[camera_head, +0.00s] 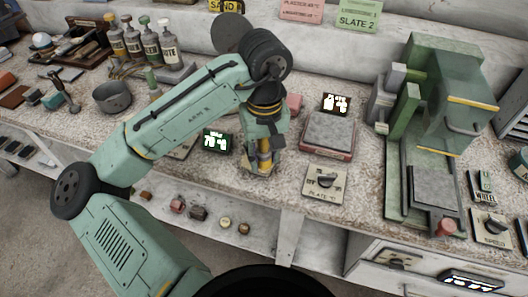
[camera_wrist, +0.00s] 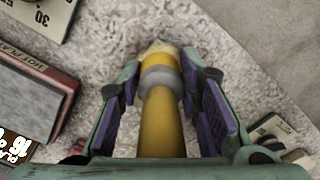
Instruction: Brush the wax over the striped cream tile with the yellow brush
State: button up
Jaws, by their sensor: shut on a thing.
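My gripper (camera_head: 262,160) is low over the front part of the speckled bench, right of centre of the arm's reach. In the wrist view, my gripper (camera_wrist: 161,80) is shut on the yellow brush (camera_wrist: 162,125), with the purple-lined fingers on both sides of its handle. The brush has a grey band and a pale tip (camera_wrist: 160,48) pointing down toward the bench. Whether the tip touches anything, I cannot tell. The brush also shows as a yellow part (camera_head: 264,146) in the head view. I cannot make out the striped cream tile or the wax in either view.
A hot plate (camera_head: 328,134) and its dial plate (camera_head: 325,182) stand right of my gripper. A small display (camera_head: 217,141) is to the left. A green machine (camera_head: 440,100) fills the right. Bottles (camera_head: 172,45) and a grey bowl (camera_head: 112,97) stand at the left.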

jog(key=shift+s+a+p, duration=0.1)
jog(key=shift+s+p, duration=0.25)
jog(key=shift+s+a+f, duration=0.1)
jog(key=shift+s+a, duration=0.1)
jog(key=shift+s, duration=0.35)
jog(key=shift+w+d, duration=0.3)
jog(key=shift+w, duration=0.6)
jog(key=shift+w+d, duration=0.3)
jog(key=shift+w, duration=0.6)
jog(key=shift+s+a, duration=0.3)
jog(key=shift+s, duration=0.6)
jog(key=shift+s+a, duration=0.3)
jog(key=shift+s, duration=0.6)
jog(key=shift+w, duration=0.1)
jog(key=shift+w+d, duration=0.3)
jog(key=shift+w, duration=0.55)
jog(key=shift+w+d, duration=0.3)
jog(key=shift+w, duration=0.55)
